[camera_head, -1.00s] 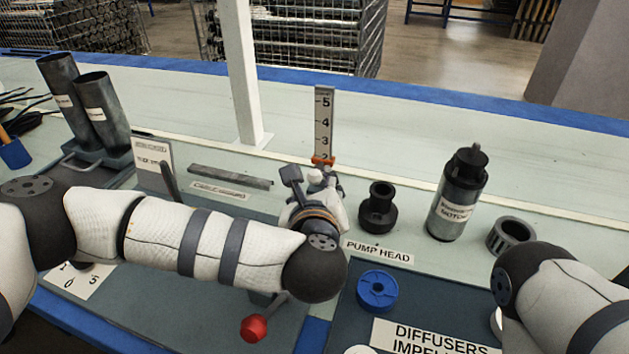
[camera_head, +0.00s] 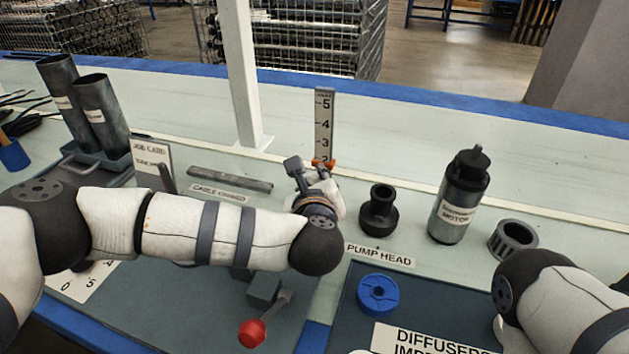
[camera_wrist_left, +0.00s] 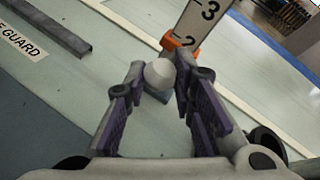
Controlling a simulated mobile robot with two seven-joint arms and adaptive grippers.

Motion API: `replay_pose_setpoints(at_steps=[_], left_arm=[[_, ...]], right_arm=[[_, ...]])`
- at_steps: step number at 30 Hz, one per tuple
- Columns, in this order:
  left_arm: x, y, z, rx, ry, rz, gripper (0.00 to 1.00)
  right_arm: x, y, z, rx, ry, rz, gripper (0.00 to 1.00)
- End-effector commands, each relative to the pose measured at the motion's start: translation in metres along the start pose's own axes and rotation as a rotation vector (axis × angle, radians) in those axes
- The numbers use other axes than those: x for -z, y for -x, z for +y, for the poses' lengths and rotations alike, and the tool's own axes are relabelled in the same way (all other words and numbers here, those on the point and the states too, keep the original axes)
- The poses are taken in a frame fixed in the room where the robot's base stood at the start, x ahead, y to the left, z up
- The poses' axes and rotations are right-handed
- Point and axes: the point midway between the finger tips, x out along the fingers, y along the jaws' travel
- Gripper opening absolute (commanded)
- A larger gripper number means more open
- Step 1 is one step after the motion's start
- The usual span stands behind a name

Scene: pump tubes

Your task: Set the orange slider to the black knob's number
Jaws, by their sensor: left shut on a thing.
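My left arm covers most of the dial, so I cannot read the black knob's setting. My right gripper is out of view.
A black pump head (camera_head: 379,210), a motor (camera_head: 459,195) and a grey ring (camera_head: 513,240) stand right of the scale. A red-ended lever (camera_head: 252,333) and a blue disc (camera_head: 378,294) are in front. Two dark tubes (camera_head: 100,115) stand at left.

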Motion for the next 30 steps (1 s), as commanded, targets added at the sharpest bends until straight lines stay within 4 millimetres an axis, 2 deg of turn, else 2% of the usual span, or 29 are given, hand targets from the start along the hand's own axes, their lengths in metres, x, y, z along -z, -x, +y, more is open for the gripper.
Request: replay_pose_setpoints(at_steps=[7, 15, 16, 18, 19, 27, 30], left_arm=[[0.035, -0.014, 0.016, -0.004, 0.0, 0.006, 0.0], [0.035, -0.014, 0.016, -0.004, -0.001, 0.005, 0.0], [0.035, -0.014, 0.016, -0.004, -0.002, 0.006, 0.26], [0.035, -0.014, 0.016, -0.004, -0.001, 0.006, 0.41], [0.035, -0.013, 0.016, -0.003, -0.001, 0.005, 0.44], [0.034, -0.013, 0.015, -0.001, 0.0, 0.002, 0.44], [0.034, -0.004, 0.014, 0.001, 0.0, 0.004, 0.44]], right_arm=[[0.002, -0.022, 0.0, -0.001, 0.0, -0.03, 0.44], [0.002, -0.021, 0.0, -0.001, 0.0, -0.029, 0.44], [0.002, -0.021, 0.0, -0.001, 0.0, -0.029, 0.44], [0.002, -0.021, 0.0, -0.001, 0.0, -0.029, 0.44], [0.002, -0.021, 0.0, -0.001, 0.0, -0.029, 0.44], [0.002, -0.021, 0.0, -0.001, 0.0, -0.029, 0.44], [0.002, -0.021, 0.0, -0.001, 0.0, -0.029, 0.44]])
